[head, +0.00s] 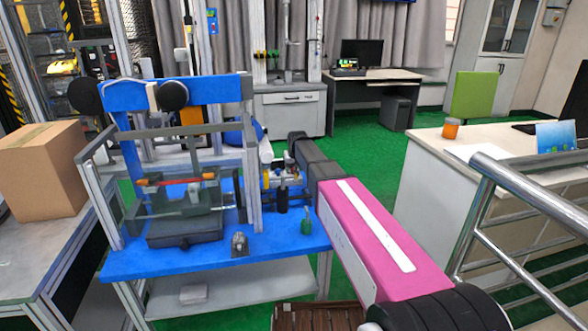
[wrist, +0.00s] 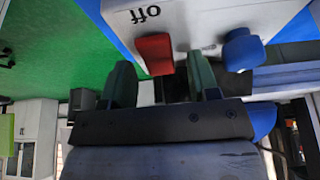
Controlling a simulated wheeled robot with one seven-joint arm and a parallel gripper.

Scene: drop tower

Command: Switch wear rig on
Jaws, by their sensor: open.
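The wear rig (head: 205,95) is a blue frame with clear guards and a grey base on a blue-topped table, left of centre in the head view. In the wrist view, a white panel (wrist: 190,15) carries the upside-down word "off". A red switch piece (wrist: 153,52) and a blue knob (wrist: 243,50) stick out from it. My gripper (wrist: 161,75) is open and empty. Its fingertips appear either side of the red piece's lower end; I cannot tell whether they touch it. The blue knob lies outside the right finger. My arm hides the panel in the head view.
A cardboard box (head: 42,170) sits on a grey table at left. A small grey item (head: 239,244) and a green padlock-like item (head: 306,222) lie near the blue table's front edge. A metal railing (head: 520,185) and white desk (head: 430,190) stand at right. Green floor lies behind.

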